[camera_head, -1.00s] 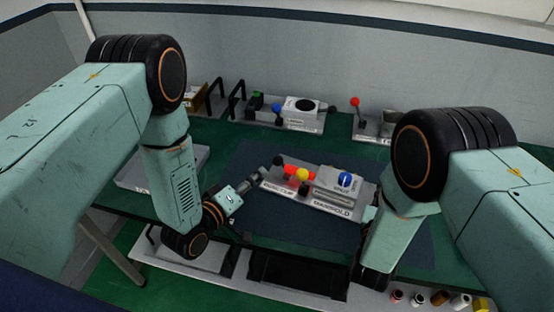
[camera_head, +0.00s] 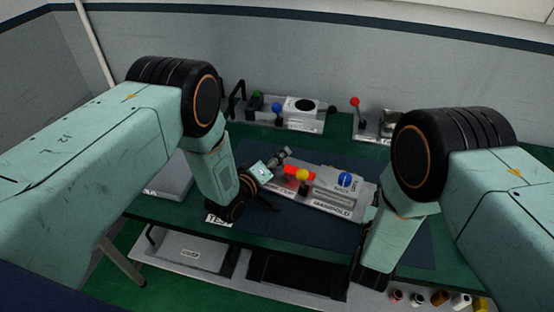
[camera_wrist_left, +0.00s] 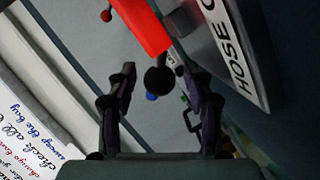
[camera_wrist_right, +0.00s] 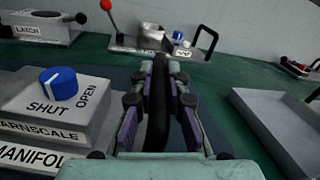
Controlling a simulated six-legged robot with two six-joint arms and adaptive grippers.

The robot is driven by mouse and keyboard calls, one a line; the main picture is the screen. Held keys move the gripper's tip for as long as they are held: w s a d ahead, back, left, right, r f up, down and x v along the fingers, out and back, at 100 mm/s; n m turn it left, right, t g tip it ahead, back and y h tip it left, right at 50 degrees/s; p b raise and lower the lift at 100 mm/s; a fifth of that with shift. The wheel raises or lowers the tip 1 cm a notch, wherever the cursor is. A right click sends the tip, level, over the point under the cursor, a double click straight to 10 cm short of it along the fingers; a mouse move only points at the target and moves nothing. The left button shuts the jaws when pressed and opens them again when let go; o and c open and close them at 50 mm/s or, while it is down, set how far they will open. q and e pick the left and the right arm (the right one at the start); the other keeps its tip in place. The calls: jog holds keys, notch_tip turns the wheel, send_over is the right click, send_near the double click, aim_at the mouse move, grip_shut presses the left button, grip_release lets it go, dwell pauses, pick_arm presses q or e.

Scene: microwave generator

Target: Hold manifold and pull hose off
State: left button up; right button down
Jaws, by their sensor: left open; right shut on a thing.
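The manifold (camera_head: 331,213) is a grey block on a plate, with a blue knob (camera_head: 344,179) whose marks read SHUT and OPEN in the right wrist view. Beside it are a red lever (camera_head: 294,170) and a yellow ball (camera_head: 303,174). My left gripper (camera_head: 281,157) is open at the lever's left end. In the left wrist view the red lever (camera_wrist_left: 146,25) ends in a black ball (camera_wrist_left: 158,80) between the open fingers. My right gripper (camera_wrist_right: 160,85) is shut on a black upright bar (camera_wrist_right: 158,110) beside the manifold; the head view hides most of it. I cannot clearly make out the hose.
Other fixtures stand at the back: a white unit (camera_head: 301,109) and one with a red-tipped lever (camera_head: 355,102). A grey tray (camera_head: 170,180) lies at the left. A lower shelf (camera_head: 150,255) at the front has small bottles at its right. The dark mat before the manifold is clear.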

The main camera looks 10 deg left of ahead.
pick_arm(q)
grip_shut()
dwell(0.6)
